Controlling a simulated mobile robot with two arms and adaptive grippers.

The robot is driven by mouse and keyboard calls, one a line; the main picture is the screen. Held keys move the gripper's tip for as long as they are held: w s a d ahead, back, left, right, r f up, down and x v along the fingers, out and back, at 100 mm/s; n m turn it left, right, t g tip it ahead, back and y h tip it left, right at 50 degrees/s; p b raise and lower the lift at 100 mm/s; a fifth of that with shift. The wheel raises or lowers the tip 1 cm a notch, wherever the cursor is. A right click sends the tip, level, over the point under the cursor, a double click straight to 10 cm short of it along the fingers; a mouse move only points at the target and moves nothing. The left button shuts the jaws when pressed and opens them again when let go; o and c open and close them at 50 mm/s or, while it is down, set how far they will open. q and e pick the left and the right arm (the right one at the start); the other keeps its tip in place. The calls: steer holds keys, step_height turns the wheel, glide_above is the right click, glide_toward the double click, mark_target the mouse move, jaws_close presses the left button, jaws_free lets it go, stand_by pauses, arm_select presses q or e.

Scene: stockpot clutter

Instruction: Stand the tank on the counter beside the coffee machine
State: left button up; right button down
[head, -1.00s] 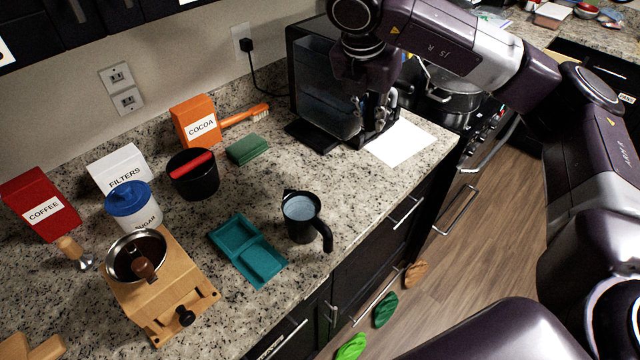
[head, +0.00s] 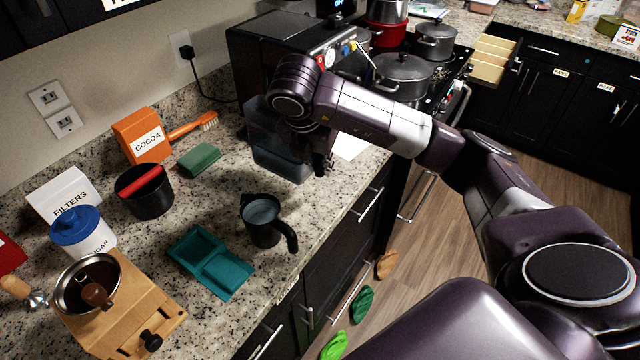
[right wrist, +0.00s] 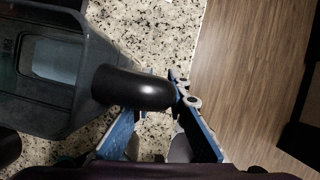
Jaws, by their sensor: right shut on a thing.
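The tank (head: 262,140) is a dark, see-through box, beside the near side of the black coffee machine (head: 262,52). It looks roughly upright and close to the counter (head: 325,200); I cannot tell whether its base touches. My right gripper (head: 322,165) is at its right side. In the right wrist view the tank (right wrist: 48,75) fills the left, open top showing, and its black handle (right wrist: 135,88) lies between the blue fingers of my right gripper (right wrist: 165,95), shut on it. My arm hides part of the tank and machine. My left gripper is out of view.
A black pitcher (head: 262,222), teal tray (head: 210,262), green sponge (head: 198,159) and black bin (head: 145,195) stand nearer on the counter. White paper (head: 350,146) lies right of the tank. Pots (head: 402,75) stand on the stove behind. The counter's front edge drops to the floor.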

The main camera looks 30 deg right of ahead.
steer(key=shift+f, duration=1.35)
step_height(320, 180, down, 2)
steer(key=shift+f+p, duration=0.1)
steer(key=shift+p, duration=0.45)
steer(key=shift+w+f, duration=0.1)
steer(key=shift+f, duration=0.35)
steer(key=shift+f, duration=0.1)
steer(key=c, duration=1.9)
jaws_free()
